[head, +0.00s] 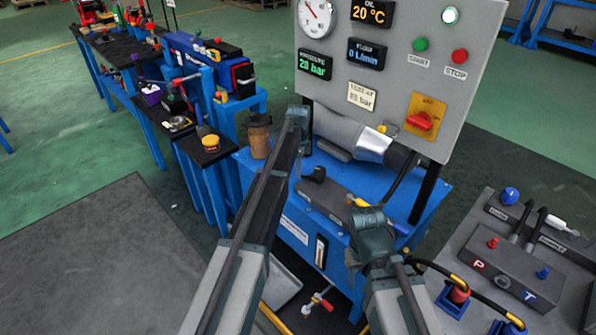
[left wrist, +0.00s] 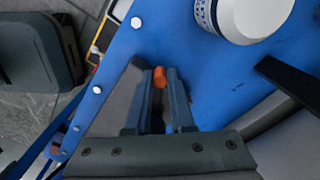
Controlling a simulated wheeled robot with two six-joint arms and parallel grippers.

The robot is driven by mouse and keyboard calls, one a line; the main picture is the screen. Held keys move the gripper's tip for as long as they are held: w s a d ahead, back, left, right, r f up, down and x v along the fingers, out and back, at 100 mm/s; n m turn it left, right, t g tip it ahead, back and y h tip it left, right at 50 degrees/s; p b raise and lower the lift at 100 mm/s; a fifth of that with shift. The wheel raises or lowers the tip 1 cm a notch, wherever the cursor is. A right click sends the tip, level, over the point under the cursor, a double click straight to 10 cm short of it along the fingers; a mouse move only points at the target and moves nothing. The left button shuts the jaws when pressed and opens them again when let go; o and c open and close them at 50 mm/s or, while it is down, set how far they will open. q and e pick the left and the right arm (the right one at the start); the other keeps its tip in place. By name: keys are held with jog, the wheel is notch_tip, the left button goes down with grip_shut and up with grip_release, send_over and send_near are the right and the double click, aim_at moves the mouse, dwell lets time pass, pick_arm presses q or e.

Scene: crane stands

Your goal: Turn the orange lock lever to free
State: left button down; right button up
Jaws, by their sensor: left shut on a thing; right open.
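The orange lock lever (left wrist: 159,77) shows as a short orange end between my left fingertips in the left wrist view; the rest of it is hidden by the jaws. My left gripper (left wrist: 160,80) is shut on it, close above the blue top of the unit. In the head view my left gripper (head: 299,150) is at the tank's back left, partly hidden by my own arm, and the lever cannot be made out. My right gripper (head: 372,240) is open over the front right of the blue unit, apart from the lever; its fingertips are unclear.
A grey panel (head: 345,120) with gauges, buttons and a red rotary switch (head: 419,122) stands behind. A hose block (head: 508,262) is at right.

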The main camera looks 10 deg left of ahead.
dwell(0.4)
pick_arm(q)
jog(key=c, duration=0.8)
grip_release()
jog(key=shift+o, duration=0.2)
notch_tip(320, 180, up, 14)
jog(key=p, duration=1.3)
jog(key=shift+p, duration=0.4)
jog(key=shift+f, duration=0.15)
